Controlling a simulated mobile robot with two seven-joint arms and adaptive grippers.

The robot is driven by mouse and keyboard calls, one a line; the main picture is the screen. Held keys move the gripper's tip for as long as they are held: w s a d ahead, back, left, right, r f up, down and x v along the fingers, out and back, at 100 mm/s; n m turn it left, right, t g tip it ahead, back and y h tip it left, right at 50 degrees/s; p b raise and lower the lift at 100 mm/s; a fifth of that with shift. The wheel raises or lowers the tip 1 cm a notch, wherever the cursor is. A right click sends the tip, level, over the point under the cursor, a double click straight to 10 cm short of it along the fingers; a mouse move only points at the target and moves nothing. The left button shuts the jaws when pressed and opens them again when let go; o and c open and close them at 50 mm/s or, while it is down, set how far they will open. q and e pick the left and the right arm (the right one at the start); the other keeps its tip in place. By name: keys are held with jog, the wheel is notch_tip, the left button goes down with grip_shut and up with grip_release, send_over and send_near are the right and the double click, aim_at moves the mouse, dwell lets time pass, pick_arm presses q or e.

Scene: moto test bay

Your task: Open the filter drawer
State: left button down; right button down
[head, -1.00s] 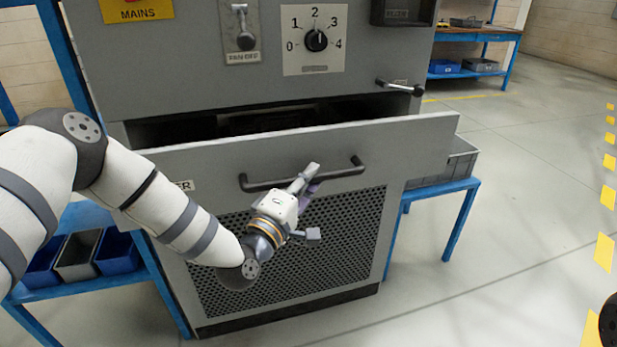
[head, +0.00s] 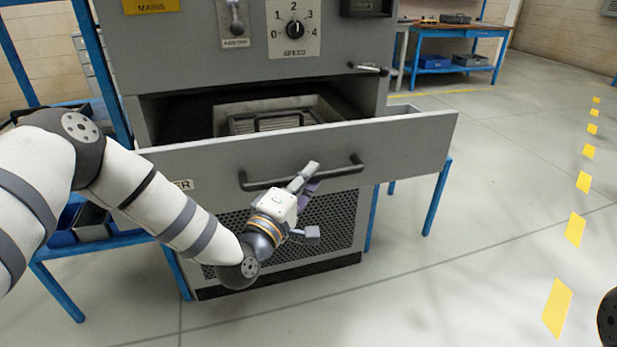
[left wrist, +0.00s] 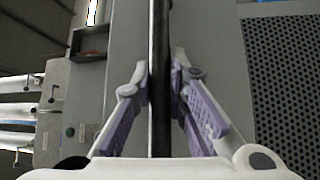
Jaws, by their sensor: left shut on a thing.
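The filter drawer (head: 405,146) is pulled out of the grey cabinet, and its interior shows from above. Inside it sits a framed filter (head: 270,122) with a dark handle on top. A black bar handle (head: 335,172) runs across the drawer front. My left gripper (head: 307,180) is shut on this handle right of its middle. In the left wrist view the handle (left wrist: 158,60) runs upright between the two purple-padded fingers (left wrist: 160,85). My right gripper is not in view.
Above the drawer are a speed dial (head: 294,29) and a small lever (head: 368,69). Blue stands flank the cabinet, with bins (head: 92,222) at left. A blue workbench (head: 455,50) stands at the back. The floor (head: 480,240) at right is clear.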

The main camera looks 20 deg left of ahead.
pick_arm(q)
jog(key=shift+w, duration=0.1)
jog(key=c, duration=1.6)
grip_release()
jog(key=shift+a, duration=0.1)
jog(key=shift+o, duration=0.2)
jog(key=v, duration=1.2)
